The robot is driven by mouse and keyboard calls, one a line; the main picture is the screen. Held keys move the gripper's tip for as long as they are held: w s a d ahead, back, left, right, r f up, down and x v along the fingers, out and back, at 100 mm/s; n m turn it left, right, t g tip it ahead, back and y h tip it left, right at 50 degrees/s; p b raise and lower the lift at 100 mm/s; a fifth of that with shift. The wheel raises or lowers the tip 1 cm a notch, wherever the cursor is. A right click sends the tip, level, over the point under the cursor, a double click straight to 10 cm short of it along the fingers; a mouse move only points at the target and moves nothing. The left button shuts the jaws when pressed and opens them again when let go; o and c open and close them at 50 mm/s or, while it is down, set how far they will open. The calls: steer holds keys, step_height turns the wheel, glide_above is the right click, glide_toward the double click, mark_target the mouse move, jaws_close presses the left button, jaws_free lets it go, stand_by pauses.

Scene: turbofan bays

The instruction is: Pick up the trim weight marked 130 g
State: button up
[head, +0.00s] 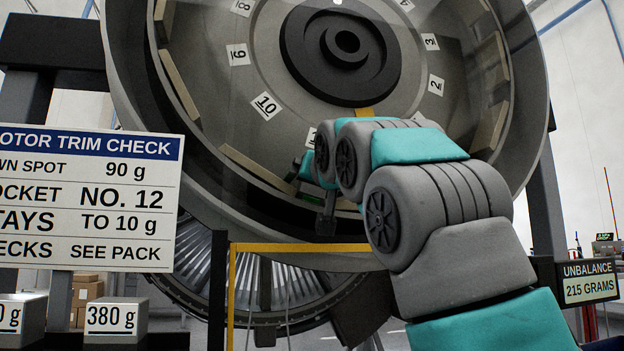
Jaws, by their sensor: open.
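No weight readable as 130 g is in view. A grey block marked 380 g (115,325) sits at the lower left. Left of it, a second grey block (18,330) is cut by the picture edge, and only the end of its mark, "0 g", shows. My gripper (311,203) is open in front of the lower part of the big rotor disc (245,130), up and to the right of both blocks. My own wrist and forearm partly cover it. I see nothing held between its dark fingers.
A sign headed "rotor trim check" (85,205) stands above the blocks. A yellow rail (300,247) and a dark post (217,290) stand between the blocks and my arm. A display (588,282) at right reads unbalance 215 grams. Cardboard boxes (87,293) are behind.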

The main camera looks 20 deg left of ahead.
steer(key=shift+w+a, duration=0.15)
steer(key=shift+w, duration=0.1)
jaws_close()
stand_by(0.6)
